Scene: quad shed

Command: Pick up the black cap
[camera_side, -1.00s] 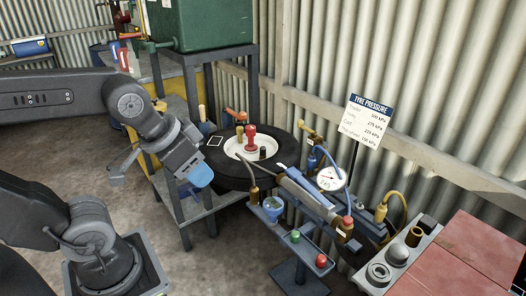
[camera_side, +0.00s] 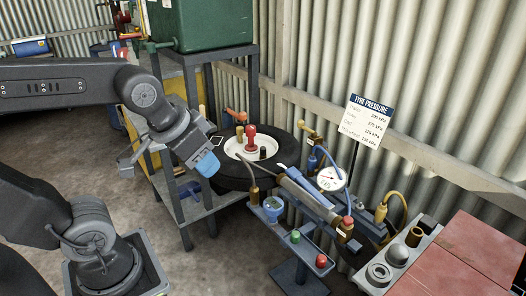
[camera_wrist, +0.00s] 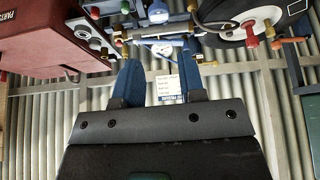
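A small dark cylinder (camera_side: 263,152), which looks like the black cap, stands on the white wheel centre (camera_side: 238,152) of the tyre in the side view, right of a red knob (camera_side: 250,138). I cannot tell it clearly in the wrist view. My gripper (camera_side: 207,164) is left of the tyre, its blue fingertip overlapping the tyre's left edge in the picture; contact cannot be told. In the wrist view, the two blue fingers of my gripper (camera_wrist: 162,62) stand apart with nothing seen between them.
Brass fittings (camera_side: 240,134) stand by the red knob. A pressure gauge (camera_side: 330,179), a hose and a small tray with green (camera_side: 295,237) and red caps (camera_side: 321,261) are to the right. A tyre pressure sign (camera_side: 366,119) rises behind. A green tank (camera_side: 200,25) stands at the back.

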